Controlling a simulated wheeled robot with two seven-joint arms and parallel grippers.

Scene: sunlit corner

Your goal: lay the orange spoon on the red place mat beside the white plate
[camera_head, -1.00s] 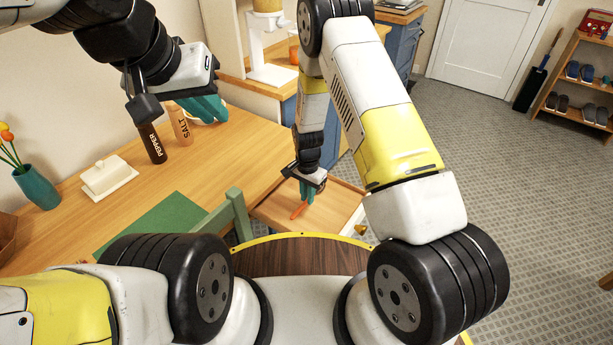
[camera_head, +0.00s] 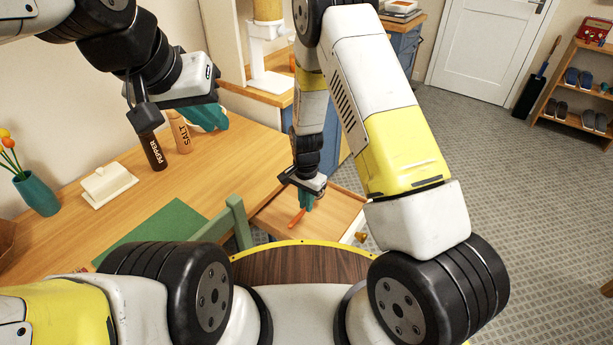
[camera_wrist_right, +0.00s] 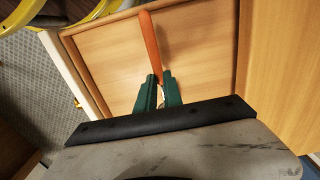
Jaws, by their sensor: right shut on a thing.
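The orange spoon (camera_head: 297,218) is at an open wooden drawer (camera_head: 335,222). My right gripper (camera_head: 306,201) points down over the drawer and is shut on the spoon's near end. In the right wrist view the spoon (camera_wrist_right: 150,45) runs out from between the green fingertips (camera_wrist_right: 159,80), above the drawer's pale floor. I cannot tell whether the spoon is clear of that floor. My left gripper (camera_head: 208,118) hangs over the table near the shakers, with no object visible in it; its finger gap is unclear. I see no red place mat or white plate.
The wooden table (camera_head: 235,150) holds a green mat (camera_head: 165,222), a white butter dish (camera_head: 108,184), a pepper shaker (camera_head: 153,152), a salt shaker (camera_head: 180,132) and a teal vase (camera_head: 37,193). A green chair back (camera_head: 240,222) stands between table and drawer.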

